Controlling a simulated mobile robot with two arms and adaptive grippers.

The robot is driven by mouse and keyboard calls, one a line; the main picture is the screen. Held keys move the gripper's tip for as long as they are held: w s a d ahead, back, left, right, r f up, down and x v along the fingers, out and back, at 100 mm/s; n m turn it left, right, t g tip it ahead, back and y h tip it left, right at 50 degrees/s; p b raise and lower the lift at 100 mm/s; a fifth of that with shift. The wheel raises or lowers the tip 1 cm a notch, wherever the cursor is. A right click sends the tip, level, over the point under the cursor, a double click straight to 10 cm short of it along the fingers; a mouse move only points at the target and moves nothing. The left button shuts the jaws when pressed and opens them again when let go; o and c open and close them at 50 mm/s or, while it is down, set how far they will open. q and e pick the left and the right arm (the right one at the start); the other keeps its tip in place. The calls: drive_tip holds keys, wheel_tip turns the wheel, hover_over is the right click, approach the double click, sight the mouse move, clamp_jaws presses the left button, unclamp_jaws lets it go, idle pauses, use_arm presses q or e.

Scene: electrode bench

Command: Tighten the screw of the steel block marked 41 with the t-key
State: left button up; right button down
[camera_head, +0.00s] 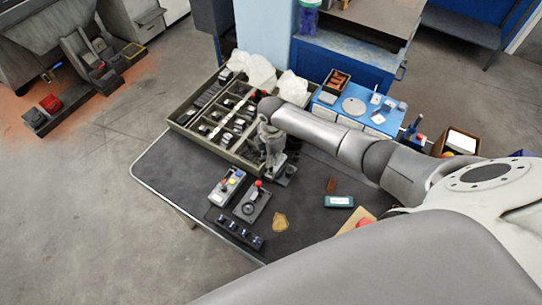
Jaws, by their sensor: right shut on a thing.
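My right gripper (273,168) points down at the front right corner of the compartment tray (186,131), over the dark table. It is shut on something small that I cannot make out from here. A small grey metal piece (286,177) shows beside the fingers on its right. Small dark and metallic pieces lie in the tray's compartments. No marking 41 can be read at this size, and I cannot tell the steel block or the t-key apart for certain. My left gripper is not in view.
On the dark table (175,177) stand a box with coloured buttons (227,187), a red-knobbed device (252,203) and a black strip (238,232). A teal-framed display (339,202) lies to the right. A blue case (330,112) stands behind my arm. The table's left part is bare.

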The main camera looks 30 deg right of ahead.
drive_tip(key=shift+r+p, duration=0.5)
drive_tip(key=shift+r, duration=0.5)
drive_tip(key=shift+r, duration=0.15)
drive_tip(key=shift+r, duration=1.85)
